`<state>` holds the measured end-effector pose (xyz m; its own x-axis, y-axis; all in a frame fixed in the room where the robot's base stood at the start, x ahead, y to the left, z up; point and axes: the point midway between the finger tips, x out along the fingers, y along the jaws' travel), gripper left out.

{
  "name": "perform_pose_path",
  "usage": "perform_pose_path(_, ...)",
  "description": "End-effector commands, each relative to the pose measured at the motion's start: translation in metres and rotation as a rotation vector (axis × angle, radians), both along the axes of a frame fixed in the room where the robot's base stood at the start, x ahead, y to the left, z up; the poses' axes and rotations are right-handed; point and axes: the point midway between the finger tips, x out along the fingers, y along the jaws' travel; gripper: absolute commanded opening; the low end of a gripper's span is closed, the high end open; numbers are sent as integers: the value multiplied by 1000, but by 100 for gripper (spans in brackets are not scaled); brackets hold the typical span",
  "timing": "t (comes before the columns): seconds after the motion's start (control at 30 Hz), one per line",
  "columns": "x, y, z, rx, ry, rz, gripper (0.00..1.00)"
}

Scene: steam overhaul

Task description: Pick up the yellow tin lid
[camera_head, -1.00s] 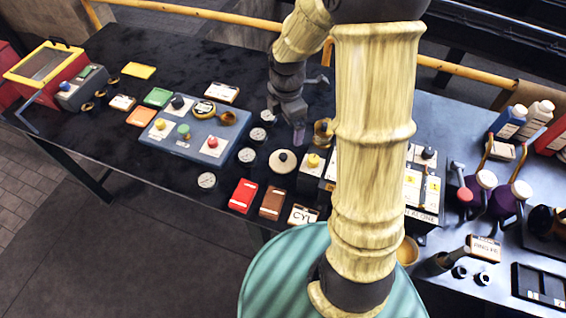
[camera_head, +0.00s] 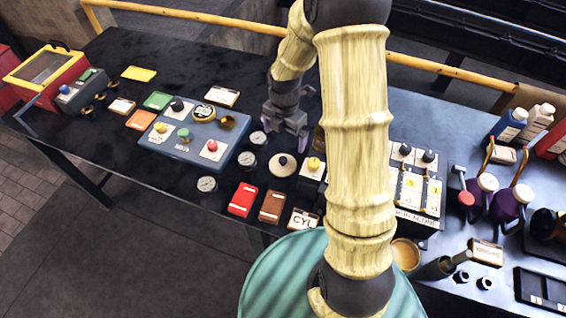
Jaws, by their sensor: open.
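The yellow tin lid (camera_head: 139,73) looks like a small flat yellow rectangle. It lies flat on the dark bench top at the far left, near the back edge. My gripper (camera_head: 287,126) is well to the right of it, over the middle of the bench, pointing down. Its jaws are apart with nothing visible between them. No part of my arm covers the yellow lid.
A yellow rail (camera_head: 190,14) runs behind the bench.

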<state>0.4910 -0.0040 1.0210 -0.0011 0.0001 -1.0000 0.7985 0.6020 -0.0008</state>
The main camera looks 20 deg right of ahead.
Motion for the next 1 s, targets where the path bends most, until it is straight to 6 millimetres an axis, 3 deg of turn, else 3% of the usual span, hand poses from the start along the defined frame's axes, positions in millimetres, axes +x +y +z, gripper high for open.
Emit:
perform_pose_path(0.3, -1, 1, -50, -1, 4, 2, 100)
perform_pose_path(0.5, 0, 1, -73, 0, 1, 2, 100)
perform_pose_path(1.0, -1, 1, -81, 0, 1, 0, 100)
